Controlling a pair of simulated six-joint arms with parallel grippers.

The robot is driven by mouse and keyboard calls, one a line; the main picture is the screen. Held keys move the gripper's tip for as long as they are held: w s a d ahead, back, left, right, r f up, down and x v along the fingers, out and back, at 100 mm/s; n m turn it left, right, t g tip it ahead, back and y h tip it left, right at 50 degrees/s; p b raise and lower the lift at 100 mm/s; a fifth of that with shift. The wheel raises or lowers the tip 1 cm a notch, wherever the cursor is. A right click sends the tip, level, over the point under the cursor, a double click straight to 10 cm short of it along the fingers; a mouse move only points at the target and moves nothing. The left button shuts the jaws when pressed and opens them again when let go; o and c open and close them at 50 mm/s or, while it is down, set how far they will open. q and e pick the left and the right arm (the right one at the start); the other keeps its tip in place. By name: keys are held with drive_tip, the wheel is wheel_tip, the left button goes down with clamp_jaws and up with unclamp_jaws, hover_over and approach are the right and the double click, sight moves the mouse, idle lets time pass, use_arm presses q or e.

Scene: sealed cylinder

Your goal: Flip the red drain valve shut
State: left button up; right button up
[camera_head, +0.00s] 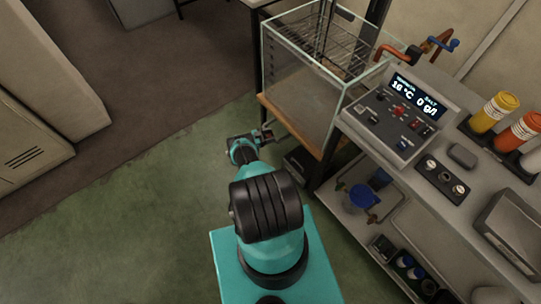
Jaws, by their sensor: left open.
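My left arm reaches up from the bottom middle. Its gripper (266,134) is open, low beside the near left corner of the glass tank (299,106), and small in view. I see nothing held in it. A drain valve cannot be made out clearly. Orange-red pipework (392,51) shows at the tank's top right, apart from the gripper. A blue handle (449,44) is on the pipework beside it. Any valve low on the tank is hidden or too small to tell. My right gripper is not in view.
A control box (397,118) with a lit display stands on the grey bench right of the tank. Yellow (493,112) and orange (518,131) bottles stand farther right. A lower shelf holds a blue-topped container (362,197). Green floor (130,190) is clear on the left.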

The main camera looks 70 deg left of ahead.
use_arm(q)
drive_tip(key=shift+d+r, duration=0.1)
drive_tip(key=shift+r, duration=1.45)
drive_tip(key=s+d, duration=0.2)
drive_tip(key=d, duration=0.5)
drive_tip(key=s+d+r, duration=0.1)
drive_tip(key=d, duration=0.7)
drive_tip(key=shift+s+d+r, duration=0.2)
drive_tip(key=shift+s+d, duration=0.1)
drive_tip(key=shift+s, duration=0.05)
